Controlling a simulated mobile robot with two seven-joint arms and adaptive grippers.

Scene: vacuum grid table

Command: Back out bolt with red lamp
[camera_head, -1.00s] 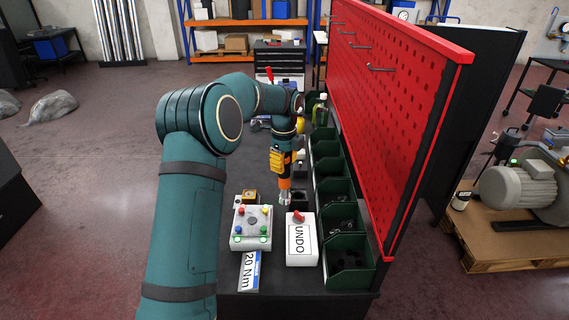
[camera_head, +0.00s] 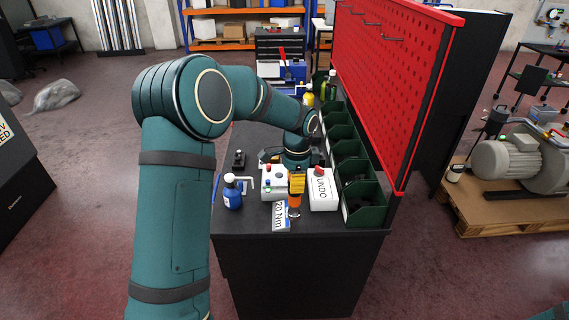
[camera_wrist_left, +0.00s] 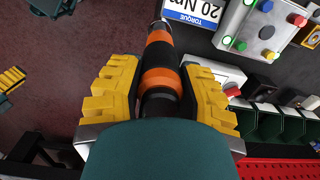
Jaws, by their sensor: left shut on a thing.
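My left gripper (camera_head: 297,180) is shut on an orange-and-black driver tool (camera_head: 294,204), which hangs near the table's front edge. In the left wrist view, the yellow fingers (camera_wrist_left: 158,98) clamp the tool (camera_wrist_left: 160,62) from both sides. A white box with coloured lamps (camera_head: 270,190) is partly hidden behind the gripper. It also shows in the wrist view (camera_wrist_left: 246,24), where its red lamp (camera_wrist_left: 298,20) sits at a corner. A white UNDO box (camera_head: 322,192) with a red switch (camera_wrist_left: 232,90) stands to the right of the gripper. I cannot make out bolt heads.
A 20 Nm torque card (camera_head: 279,218) lies at the table's front. A blue bottle (camera_head: 233,193) stands on the left. Green bins (camera_head: 364,214) line the right side below a red pegboard (camera_head: 395,90). The floor is open left of the table (camera_head: 300,236).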

